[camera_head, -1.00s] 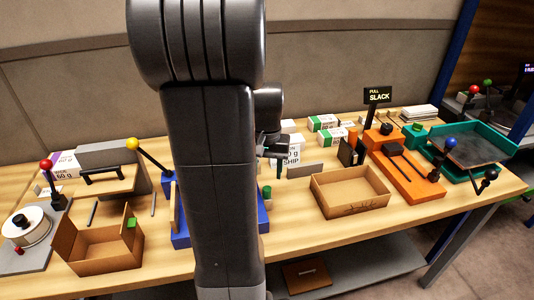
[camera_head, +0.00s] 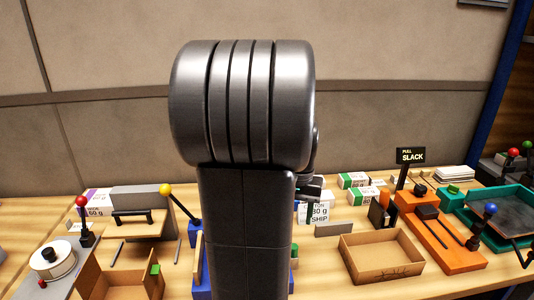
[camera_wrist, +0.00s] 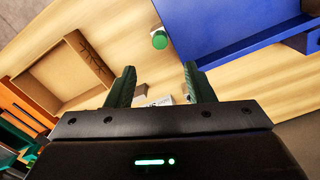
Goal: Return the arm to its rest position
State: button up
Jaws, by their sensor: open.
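My arm stands upright in the middle of the head view, its rounded grey elbow high against the wall. It hides part of the bench behind it. My gripper (camera_wrist: 160,84) shows in the wrist view with its two green fingers apart and nothing between them. In the head view only a dark piece of my wrist shows just right of the arm. In the wrist view, the wooden bench top (camera_wrist: 235,80) lies beyond the fingers, with a green-capped cylinder (camera_wrist: 159,40) and a blue fixture (camera_wrist: 225,28) ahead of them.
An open cardboard box (camera_head: 381,260) stands right of my arm, another (camera_head: 121,284) at the left. An orange fixture (camera_head: 449,250) and a green-rimmed tray (camera_head: 462,218) stand at the right. A wall (camera_head: 400,90) rises behind.

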notch_tip(320, 180, down, 12)
jog(key=shift+f, duration=0.25)
jog(key=shift+r, duration=0.3)
jog(key=shift+s, duration=0.1)
